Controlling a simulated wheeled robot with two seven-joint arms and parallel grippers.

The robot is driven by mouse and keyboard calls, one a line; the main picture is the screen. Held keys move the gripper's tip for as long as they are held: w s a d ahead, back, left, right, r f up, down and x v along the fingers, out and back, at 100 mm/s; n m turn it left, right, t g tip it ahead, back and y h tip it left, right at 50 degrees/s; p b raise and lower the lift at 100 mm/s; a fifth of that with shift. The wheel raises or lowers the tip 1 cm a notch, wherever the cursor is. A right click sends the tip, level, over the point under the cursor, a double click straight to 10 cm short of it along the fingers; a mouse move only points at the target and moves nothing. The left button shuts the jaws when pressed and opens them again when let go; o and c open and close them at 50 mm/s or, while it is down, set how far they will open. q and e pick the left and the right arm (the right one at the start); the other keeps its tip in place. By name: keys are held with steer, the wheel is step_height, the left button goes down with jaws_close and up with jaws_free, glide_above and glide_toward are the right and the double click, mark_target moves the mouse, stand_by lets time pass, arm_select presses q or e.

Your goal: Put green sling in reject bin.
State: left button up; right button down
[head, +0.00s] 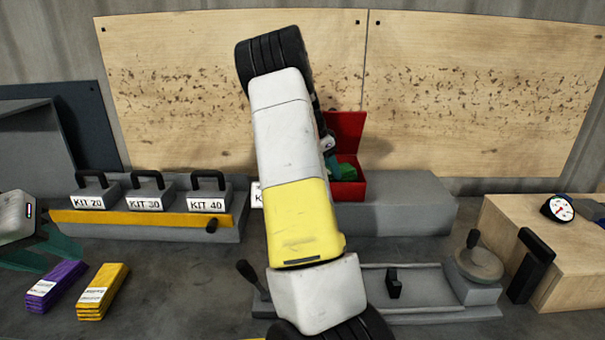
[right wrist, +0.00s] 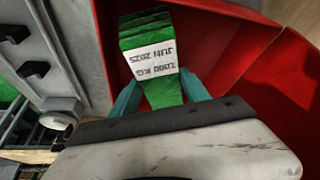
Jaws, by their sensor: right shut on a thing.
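The green sling (right wrist: 150,62) is a folded green bundle with a white label, seen in the right wrist view between the fingers of my right gripper (right wrist: 158,98). That gripper is shut on it. The sling is over or inside the red reject bin (right wrist: 240,70); I cannot tell whether it touches the floor of the bin. In the head view the red bin (head: 346,128) stands on a grey block, with green (head: 347,170) showing in it. My right arm hides its left part. My left gripper (head: 30,262) is at the left edge, fingers partly cut off, above the bench near the purple sling.
A purple sling (head: 55,285) and a yellow sling (head: 103,290) lie at the front left. Kit weights (head: 146,195) with black handles stand behind a yellow strip. A grey fixture (head: 410,285) and a wooden box (head: 540,240) with a dial gauge (head: 558,209) are at the right.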

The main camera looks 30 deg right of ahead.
steer(key=shift+f, duration=1.4)
steer(key=shift+f, duration=0.1)
steer(key=c, duration=0.5)
jaws_free()
